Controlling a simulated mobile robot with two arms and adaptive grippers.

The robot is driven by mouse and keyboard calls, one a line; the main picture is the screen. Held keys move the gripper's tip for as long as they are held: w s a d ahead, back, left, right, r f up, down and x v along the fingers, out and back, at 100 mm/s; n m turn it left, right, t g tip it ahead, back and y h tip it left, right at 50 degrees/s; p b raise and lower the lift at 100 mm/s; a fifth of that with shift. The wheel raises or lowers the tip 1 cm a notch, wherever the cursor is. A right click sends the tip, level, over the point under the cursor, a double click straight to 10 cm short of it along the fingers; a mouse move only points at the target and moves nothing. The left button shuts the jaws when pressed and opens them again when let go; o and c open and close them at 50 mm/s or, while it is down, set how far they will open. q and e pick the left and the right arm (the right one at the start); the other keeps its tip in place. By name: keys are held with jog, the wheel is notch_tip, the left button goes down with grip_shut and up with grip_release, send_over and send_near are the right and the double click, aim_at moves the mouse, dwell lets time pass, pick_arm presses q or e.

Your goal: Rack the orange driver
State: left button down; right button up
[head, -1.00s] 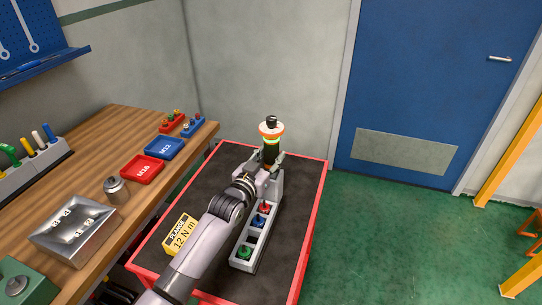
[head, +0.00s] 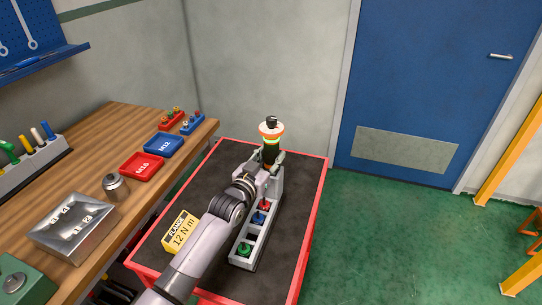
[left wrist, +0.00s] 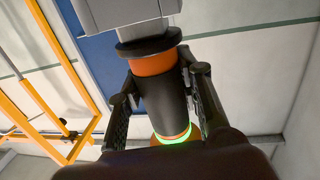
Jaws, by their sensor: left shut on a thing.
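The orange driver (head: 271,146) stands upright at the far end of the grey rack (head: 277,190) on the cart. It has a black body, orange bands and a glowing green ring. My left gripper (head: 270,160) is shut around its body. In the left wrist view the driver (left wrist: 160,95) sits between the two fingers of my left gripper (left wrist: 160,98). Its black flange is at a grey block at the picture's top; I cannot tell whether it is fully seated. My arm hides part of the rack. My right gripper is not in view.
The red-rimmed cart (head: 309,215) carries a yellow "FLANGE 12 N m" block (head: 181,232). The rack's near part holds red, blue and green pieces. A wooden bench (head: 112,133) with trays is at left. Green floor is free at right, before a blue door (head: 436,80).

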pick_arm(q)
jog(key=shift+f+b, duration=0.5)
jog(key=shift+b, duration=0.05)
dwell(0.6)
jog(key=c, duration=1)
grip_release()
jog(key=shift+f, duration=0.15)
jog(key=shift+c, duration=0.2)
jog(key=shift+s+f, duration=0.1)
jog(key=shift+f, duration=0.15)
jog(key=v, duration=1.2)
jog(key=shift+r, duration=0.2)
